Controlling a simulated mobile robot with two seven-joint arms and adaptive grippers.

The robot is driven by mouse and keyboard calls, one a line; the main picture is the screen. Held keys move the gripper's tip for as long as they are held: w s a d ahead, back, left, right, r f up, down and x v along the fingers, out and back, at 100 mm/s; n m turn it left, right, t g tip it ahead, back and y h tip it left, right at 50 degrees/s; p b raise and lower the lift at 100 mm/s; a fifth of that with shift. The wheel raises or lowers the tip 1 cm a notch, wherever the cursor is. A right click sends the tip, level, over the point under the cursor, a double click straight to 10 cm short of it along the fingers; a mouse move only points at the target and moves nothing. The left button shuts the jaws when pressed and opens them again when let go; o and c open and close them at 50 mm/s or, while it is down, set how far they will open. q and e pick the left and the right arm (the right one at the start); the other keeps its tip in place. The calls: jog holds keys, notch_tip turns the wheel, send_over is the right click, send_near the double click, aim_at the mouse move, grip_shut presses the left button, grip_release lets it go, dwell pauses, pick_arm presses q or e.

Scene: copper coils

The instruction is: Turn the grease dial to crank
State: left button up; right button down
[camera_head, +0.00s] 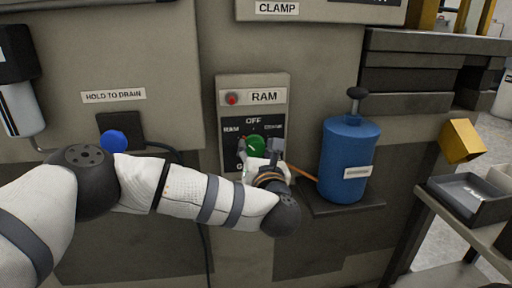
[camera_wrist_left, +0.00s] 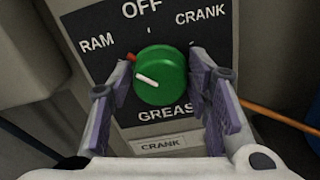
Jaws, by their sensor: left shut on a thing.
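The green grease dial (camera_head: 257,146) is on a dark plate under the RAM sign, with OFF at the top, RAM at the left and CRANK at the right. In the left wrist view the dial (camera_wrist_left: 163,68) shows a white mark pointing left, on the RAM side, with a small red tick near RAM. The GREASE label below is partly covered by a finger. My left gripper (camera_wrist_left: 161,84) has one finger on each side of the dial and is shut on it. It also shows at the dial in the head view (camera_head: 262,158). My right gripper is out of view.
A blue canister (camera_head: 348,150) stands on a ledge right of the dial, with an orange rod beside it. A red light (camera_head: 232,99) is above the dial. A blue knob (camera_head: 114,141) is at the left. A dark tray (camera_head: 472,200) is at the right.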

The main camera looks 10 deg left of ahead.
pick_arm(q)
jog(key=m+p, duration=0.1)
jog(key=m, duration=0.4)
jog(key=shift+d+m+p, duration=0.1)
jog(key=shift+m+p, duration=0.2)
jog(key=shift+p, duration=0.1)
jog(key=m+p, duration=0.1)
jog(key=m, duration=0.4)
jog(key=shift+f, duration=0.1)
jog(key=m, duration=0.3)
jog(key=m+p, duration=0.1)
jog(key=m, duration=0.1)
jog(key=shift+w+d+f+m, duration=0.1)
jog(key=shift+f+m, duration=0.05)
jog(key=shift+m, duration=0.25)
jog(key=shift+f+m+p, duration=0.15)
jog(key=shift+m+p, duration=0.35)
jog(key=shift+m, duration=1.8)
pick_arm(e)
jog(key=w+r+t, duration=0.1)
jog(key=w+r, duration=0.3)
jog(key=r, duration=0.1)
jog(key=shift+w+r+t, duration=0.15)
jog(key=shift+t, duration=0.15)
pick_arm(q)
jog(key=o, duration=1.1)
jog(key=shift+o, duration=0.2)
